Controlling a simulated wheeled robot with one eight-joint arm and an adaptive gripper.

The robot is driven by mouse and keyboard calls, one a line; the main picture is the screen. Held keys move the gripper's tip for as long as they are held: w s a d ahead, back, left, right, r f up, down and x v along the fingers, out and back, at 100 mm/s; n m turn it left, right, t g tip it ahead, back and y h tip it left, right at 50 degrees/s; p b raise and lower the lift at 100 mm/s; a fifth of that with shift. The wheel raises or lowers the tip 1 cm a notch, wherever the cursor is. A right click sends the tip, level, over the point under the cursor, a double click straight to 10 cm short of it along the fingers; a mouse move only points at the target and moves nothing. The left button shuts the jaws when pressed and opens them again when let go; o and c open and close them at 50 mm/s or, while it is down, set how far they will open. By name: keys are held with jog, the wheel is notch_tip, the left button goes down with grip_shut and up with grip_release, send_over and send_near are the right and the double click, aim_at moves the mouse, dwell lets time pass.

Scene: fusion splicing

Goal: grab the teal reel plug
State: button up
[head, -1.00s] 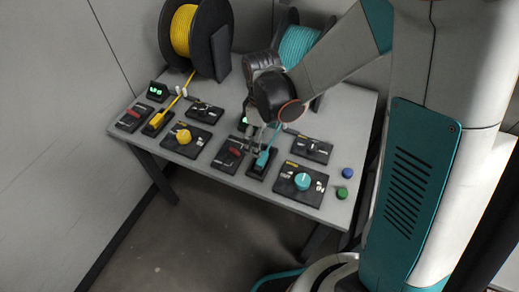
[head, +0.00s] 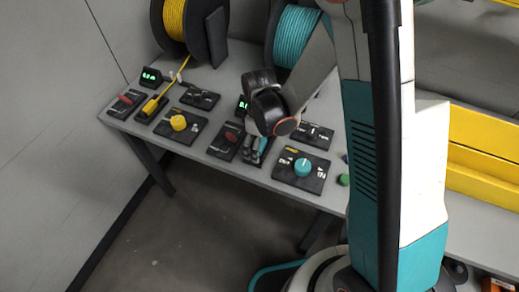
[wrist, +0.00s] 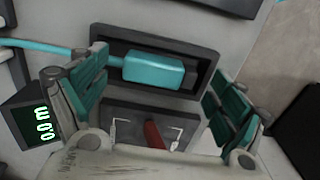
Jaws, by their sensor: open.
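The teal reel plug (wrist: 155,70) is a teal block with a teal cable running off to the left in the wrist view. It lies in a black rectangular holder (wrist: 208,57) on the grey table. My gripper (wrist: 160,95) is open, with one finger on each side of the plug's line. No finger is seen closed on the plug. In the head view my gripper (head: 256,148) is low over the teal station, and it mostly hides the plug there. The teal reel (head: 297,35) stands behind.
Beside the holder are a panel with a red lever (wrist: 153,134) and a green display (wrist: 34,122). A teal knob panel (head: 303,168) sits to the right. The yellow plug (head: 150,106), yellow knob (head: 179,122) and yellow reel (head: 174,18) are to the left.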

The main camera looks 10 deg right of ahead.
jog(key=c, duration=1.2)
jog(key=shift+r, duration=0.1)
